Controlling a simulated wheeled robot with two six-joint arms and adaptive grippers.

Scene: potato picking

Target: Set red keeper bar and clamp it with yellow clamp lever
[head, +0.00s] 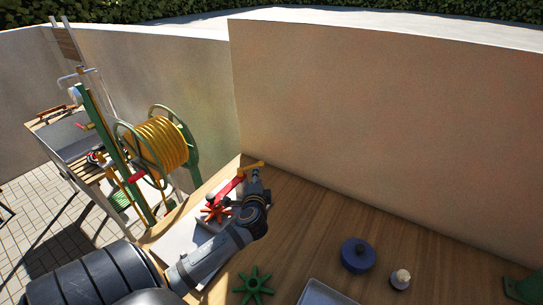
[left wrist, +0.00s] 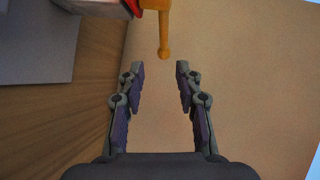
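The yellow clamp lever (head: 251,167) is at the far left corner of the wooden table, beside a red bar (head: 231,187) that I take for the keeper bar. A red star-shaped knob (head: 214,213) is just in front of it. My left gripper (head: 256,174) is close to the lever, partly hidden by its own arm. In the left wrist view, my left gripper (left wrist: 160,70) is open and empty. The lever (left wrist: 164,35) hangs down just beyond the gap between the fingertips, with a bit of red (left wrist: 154,4) at its top. My right gripper is not in view.
A wall (head: 380,110) stands behind the table (head: 310,220). A green star knob (head: 253,285), a blue round object (head: 357,256), a small pale-based object (head: 400,279) and a grey tray (head: 324,292) are nearer. A yellow hose reel (head: 160,145) stands left of the table.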

